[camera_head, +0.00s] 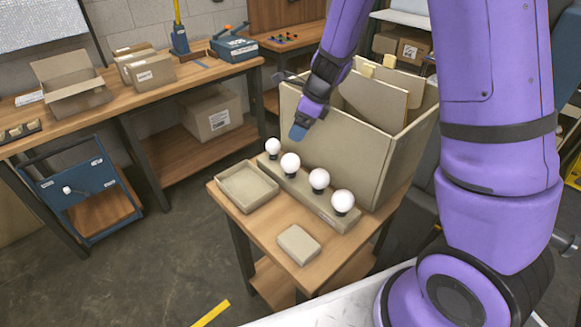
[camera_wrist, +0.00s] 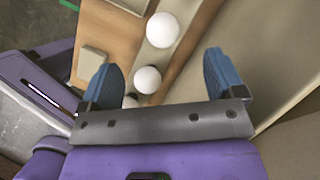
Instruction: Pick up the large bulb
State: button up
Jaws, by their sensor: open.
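Several white round bulbs with dark bases stand in a row on a tan rail (camera_head: 263,166). The front right bulb (camera_head: 343,201) looks largest in the head view, then one bulb (camera_head: 319,179), another (camera_head: 290,162) and the smallest at the back (camera_head: 273,146). Nearness may affect these sizes. In the wrist view, one bulb (camera_wrist: 163,29) looks largest, another (camera_wrist: 147,79) sits lower, and a third is mostly hidden by my gripper. I cannot surely match the bulbs between views. My gripper (camera_head: 298,132) is above the back of the row. Its blue fingers (camera_wrist: 158,60) are apart and empty.
A tall tan box (camera_head: 330,151) stands close along the row's right side. A shallow tray (camera_head: 246,175) and a flat block (camera_head: 299,244) lie on the wooden table (camera_head: 251,226) to the left. Its front left surface is clear.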

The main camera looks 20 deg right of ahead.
aim_at(292, 156)
notch_tip(292, 156, down, 7)
jog(key=shift+f, duration=0.15)
jog(key=shift+x, duration=3.45)
jog(key=shift+a, duration=0.1)
jog(key=shift+c, duration=0.2)
jog(key=c, duration=0.8)
